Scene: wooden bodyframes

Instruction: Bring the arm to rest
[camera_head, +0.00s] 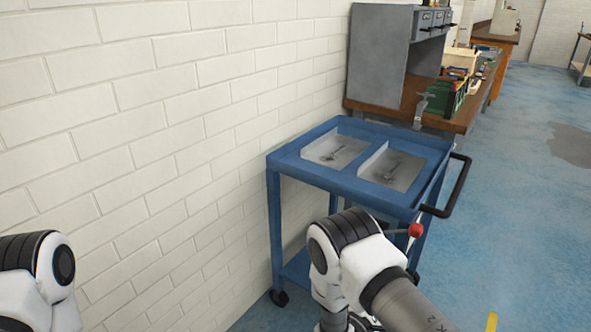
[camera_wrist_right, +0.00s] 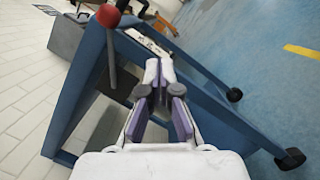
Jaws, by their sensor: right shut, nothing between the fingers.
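My right arm (camera_head: 365,270) reaches in at the bottom of the head view, in front of a blue cart (camera_head: 335,178). Its gripper does not show there. In the right wrist view, my right gripper (camera_wrist_right: 160,72) is shut and empty, with its fingers together. It points at the blue cart (camera_wrist_right: 205,102), which looks tilted in this view. I cannot tell how far the fingertips are from the cart. My left arm (camera_head: 38,270) shows only in part at the lower left, and its gripper is out of view.
Two grey trays (camera_head: 360,143) (camera_head: 418,162) with small metal parts sit on the cart top. A red knob (camera_head: 416,230) and a black handle (camera_head: 456,190) are at its right. A white brick wall (camera_head: 150,120) stands left. Blue floor (camera_head: 520,210) is open at right.

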